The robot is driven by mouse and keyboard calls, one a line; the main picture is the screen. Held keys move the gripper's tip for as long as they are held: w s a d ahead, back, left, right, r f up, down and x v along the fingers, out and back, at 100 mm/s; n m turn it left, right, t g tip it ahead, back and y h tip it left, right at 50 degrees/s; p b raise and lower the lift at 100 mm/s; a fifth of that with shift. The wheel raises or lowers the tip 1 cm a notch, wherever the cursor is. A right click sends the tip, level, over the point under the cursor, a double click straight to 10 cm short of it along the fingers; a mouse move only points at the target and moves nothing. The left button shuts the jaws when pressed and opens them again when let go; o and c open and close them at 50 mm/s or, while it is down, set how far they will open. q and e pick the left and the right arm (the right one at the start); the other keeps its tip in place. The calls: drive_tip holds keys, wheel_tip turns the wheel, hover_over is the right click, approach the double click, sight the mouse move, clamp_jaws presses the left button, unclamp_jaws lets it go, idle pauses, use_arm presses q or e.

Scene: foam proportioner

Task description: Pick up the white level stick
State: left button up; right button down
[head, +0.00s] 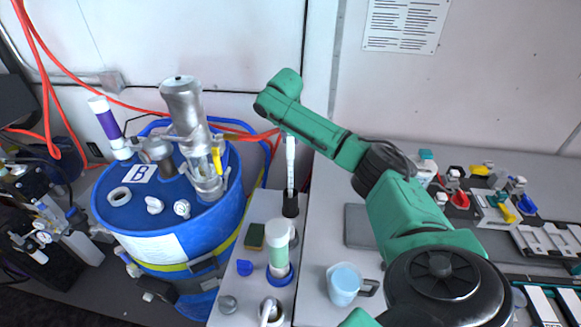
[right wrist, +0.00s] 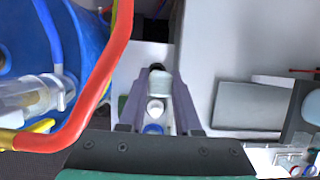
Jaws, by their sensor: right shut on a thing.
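In the head view the green arm mostly hides the fingers. In the right wrist view the stick's pale top (right wrist: 159,90) shows between the two fingers. My left gripper is not in view.
A blue drum (head: 217,232) marked B, with a metal pump, stands left. A light-blue jug (head: 344,284) stands right. Red hoses (head: 120,102) hang behind the drum.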

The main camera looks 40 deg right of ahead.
idle(0.3)
wheel_tip(320, 180, up, 9)
drive_tip(key=shift+w+f+b, duration=0.1)
drive_tip(key=shift+f+b, duration=0.05)
drive_tip(key=shift+b, duration=1)
wheel_tip(320, 180, up, 11)
drive_tip(key=p, duration=0.2)
drive_tip(key=shift+r, duration=0.2)
